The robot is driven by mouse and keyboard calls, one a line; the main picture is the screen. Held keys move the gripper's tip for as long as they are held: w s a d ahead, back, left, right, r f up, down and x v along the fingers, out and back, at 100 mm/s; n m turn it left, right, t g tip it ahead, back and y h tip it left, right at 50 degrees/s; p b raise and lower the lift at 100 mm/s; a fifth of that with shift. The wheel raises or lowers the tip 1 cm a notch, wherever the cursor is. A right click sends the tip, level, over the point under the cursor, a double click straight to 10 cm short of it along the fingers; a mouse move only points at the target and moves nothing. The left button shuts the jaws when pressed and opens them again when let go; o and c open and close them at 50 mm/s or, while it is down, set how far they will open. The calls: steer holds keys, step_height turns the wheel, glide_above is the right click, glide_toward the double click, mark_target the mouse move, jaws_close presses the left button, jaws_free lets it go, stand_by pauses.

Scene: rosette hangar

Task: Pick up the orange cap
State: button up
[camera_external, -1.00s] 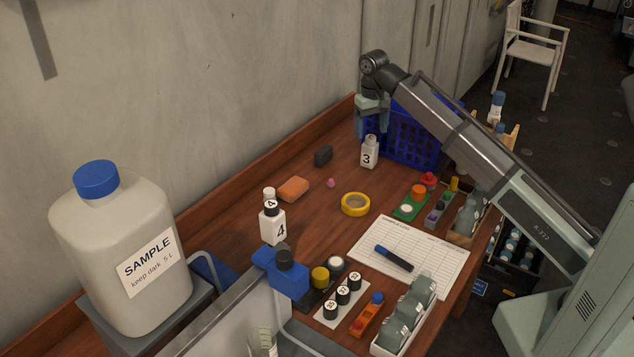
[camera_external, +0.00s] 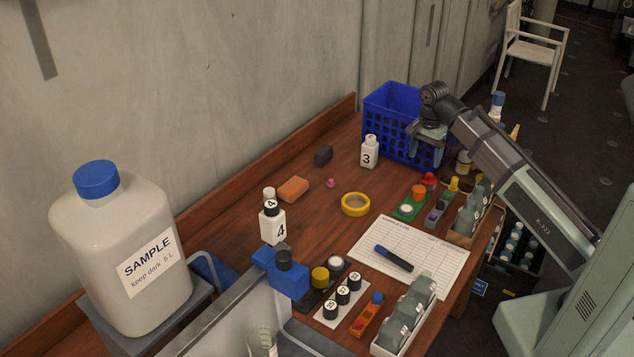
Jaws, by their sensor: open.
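The orange cap (camera_external: 418,191) sits in the middle of a small green holder (camera_external: 399,213) on the right part of the wooden table. A white cap (camera_external: 406,209) is at the holder's near end and a red cap (camera_external: 428,178) at its far end. My gripper (camera_external: 428,156) is open and points down. It is above and beyond the caps in this view, in front of the blue basket, and apart from the orange cap. I see nothing between its fingers.
The blue basket (camera_external: 385,108) stands behind, with the white bottle 3 (camera_external: 369,152) beside it. A purple holder (camera_external: 435,217) with a yellow cap and a box of grey bottles (camera_external: 467,217) stand close on the right. Yellow tape (camera_external: 355,204) and a paper sheet (camera_external: 375,233) lie nearby.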

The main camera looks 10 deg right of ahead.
steer(key=m, duration=0.3)
glide_above(420, 188)
steer(key=f, duration=0.8)
steer(key=shift+a+f, duration=0.25)
steer(key=shift+f, duration=0.05)
steer(key=shift+d+f, duration=0.15)
steer(key=shift+f, duration=2.45)
steer(key=shift+c, duration=0.3)
steer(key=c, duration=1)
steer(key=shift+r, duration=0.1)
